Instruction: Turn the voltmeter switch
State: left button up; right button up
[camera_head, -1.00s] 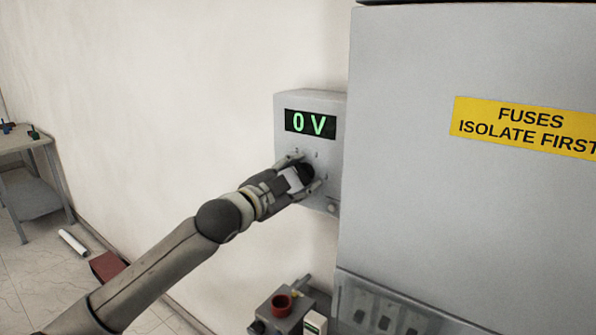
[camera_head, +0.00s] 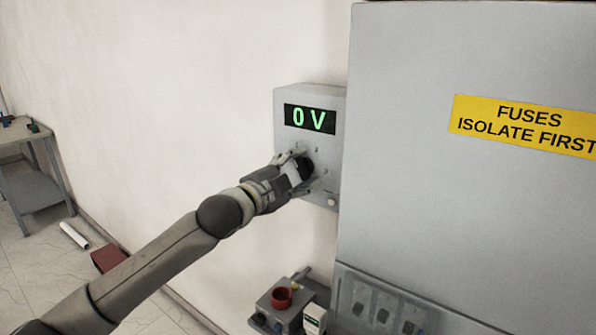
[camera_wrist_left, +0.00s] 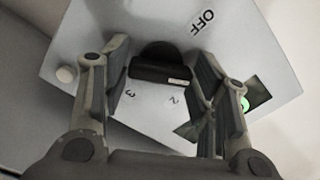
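The voltmeter (camera_head: 288,101) is a grey box on the wall with a green display (camera_head: 310,118) reading "0 V". Its black rotary switch (camera_head: 305,168) is on the lower front, partly hidden by my left gripper (camera_head: 301,172). In the left wrist view the switch (camera_wrist_left: 160,66) shows as a black knob with a bar grip and a small white label. Marks "OFF", "2" and "3" surround it. My left gripper (camera_wrist_left: 160,80) is open, with one finger on each side of the knob and visible gaps between. My right gripper is not in view.
A large grey cabinet (camera_head: 420,200) with a yellow "FUSES ISOLATE FIRST" sign (camera_head: 523,124) stands right beside the voltmeter. Below is a grey box with a red round part (camera_head: 281,297). A small table (camera_head: 30,150) stands at the far left.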

pick_arm(q)
jog(key=shift+o, duration=1.2)
jog(key=v, duration=1.2)
